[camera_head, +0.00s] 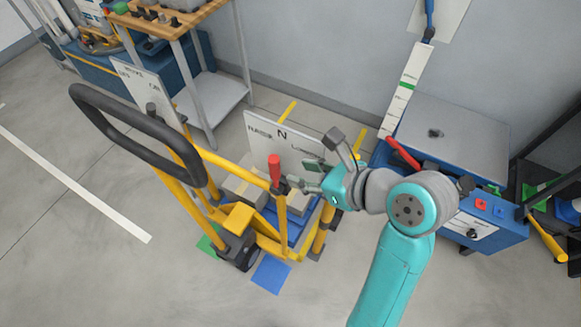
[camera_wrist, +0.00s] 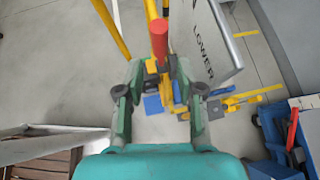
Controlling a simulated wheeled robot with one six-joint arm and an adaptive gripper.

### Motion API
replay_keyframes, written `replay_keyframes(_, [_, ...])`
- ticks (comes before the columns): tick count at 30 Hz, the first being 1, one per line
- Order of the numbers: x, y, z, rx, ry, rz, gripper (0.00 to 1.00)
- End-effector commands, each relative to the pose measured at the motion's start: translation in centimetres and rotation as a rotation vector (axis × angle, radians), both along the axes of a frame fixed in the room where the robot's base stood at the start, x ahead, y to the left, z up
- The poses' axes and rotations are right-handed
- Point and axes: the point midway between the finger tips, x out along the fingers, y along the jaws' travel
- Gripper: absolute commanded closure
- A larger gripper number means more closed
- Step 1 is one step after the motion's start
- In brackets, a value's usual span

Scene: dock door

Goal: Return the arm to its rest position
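My teal arm reaches in from the lower right in the head view. My gripper (camera_head: 300,178) is at the yellow cart, just right of a red-handled lever (camera_head: 274,168). In the wrist view my gripper (camera_wrist: 157,76) has its two dark green fingers spread apart. The red handle (camera_wrist: 158,38) shows beyond the fingertips, in line with the gap between them. I see nothing clamped between the fingers. I cannot tell whether a finger touches the lever.
The yellow cart (camera_head: 188,204) has a black loop handle (camera_head: 134,118). A white sign panel (camera_head: 270,135) stands close to my gripper. A blue cabinet (camera_head: 505,235) with a red lever (camera_head: 403,153) stands right of my arm. Open floor lies at the left.

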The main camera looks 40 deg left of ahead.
Motion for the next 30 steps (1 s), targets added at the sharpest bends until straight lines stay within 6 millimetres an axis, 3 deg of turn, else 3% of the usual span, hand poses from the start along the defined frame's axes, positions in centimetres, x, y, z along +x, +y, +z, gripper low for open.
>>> replay_keyframes(6, [0.0,-1.3,0.9,-0.001,0.000,0.000,0.63])
replay_keyframes(23, [0.0,-1.4,0.9,-0.001,-0.001,0.001,0.63])
replay_keyframes(26, [0.2,-1.6,0.3,0.005,-0.014,-0.008,0.63])
replay_keyframes(30, [0.7,-2.8,-2.0,0.025,-0.084,-0.037,0.63])
